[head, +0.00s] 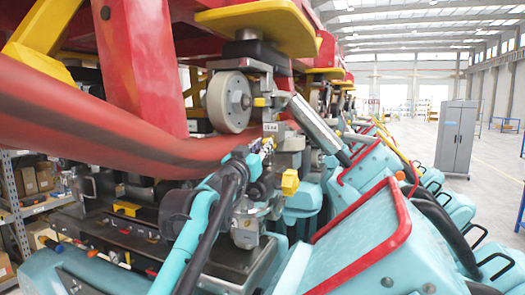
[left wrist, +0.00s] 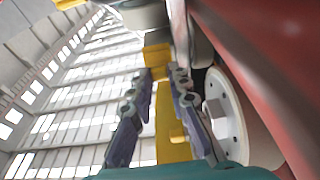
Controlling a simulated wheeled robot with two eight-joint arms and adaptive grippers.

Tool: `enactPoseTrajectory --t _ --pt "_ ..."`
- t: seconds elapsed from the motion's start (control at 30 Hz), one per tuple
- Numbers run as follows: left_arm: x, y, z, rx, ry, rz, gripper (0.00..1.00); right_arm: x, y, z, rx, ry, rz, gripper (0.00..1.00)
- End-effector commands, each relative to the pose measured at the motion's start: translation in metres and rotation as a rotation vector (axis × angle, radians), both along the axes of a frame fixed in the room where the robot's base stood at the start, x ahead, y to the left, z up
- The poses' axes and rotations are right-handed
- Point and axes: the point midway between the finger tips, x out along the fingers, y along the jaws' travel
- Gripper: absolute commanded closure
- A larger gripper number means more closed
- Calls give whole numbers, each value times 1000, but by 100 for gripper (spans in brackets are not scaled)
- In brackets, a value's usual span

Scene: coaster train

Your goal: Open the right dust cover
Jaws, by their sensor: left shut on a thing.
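My left gripper (head: 266,146) is raised below a pale wheel (head: 229,102), beside metal linkage of the coaster train. In the left wrist view its two purple-grey fingers (left wrist: 165,75) point up and close in around a narrow yellow part (left wrist: 157,58). The exact contact at the tips is small and hard to make out. The wheel also shows in the left wrist view (left wrist: 225,115), right of the fingers. I cannot tell for sure which piece is the right dust cover. My right gripper is not in view.
A red track rail (head: 160,125) crosses close on the left. Teal train bodies with a red bar (head: 395,245) fill the lower right. A grey cabinet (head: 456,138) stands farther back on open floor.

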Motion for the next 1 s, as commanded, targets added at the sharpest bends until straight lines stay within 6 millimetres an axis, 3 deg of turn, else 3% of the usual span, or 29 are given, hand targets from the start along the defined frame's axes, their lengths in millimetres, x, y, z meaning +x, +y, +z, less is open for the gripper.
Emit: enactPoseTrajectory --t 0.4,1.0 --pt "1 0 -20 -77 -238 1 100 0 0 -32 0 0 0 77" --pt "1 -1 -24 -116 -360 1 100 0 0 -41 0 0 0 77"
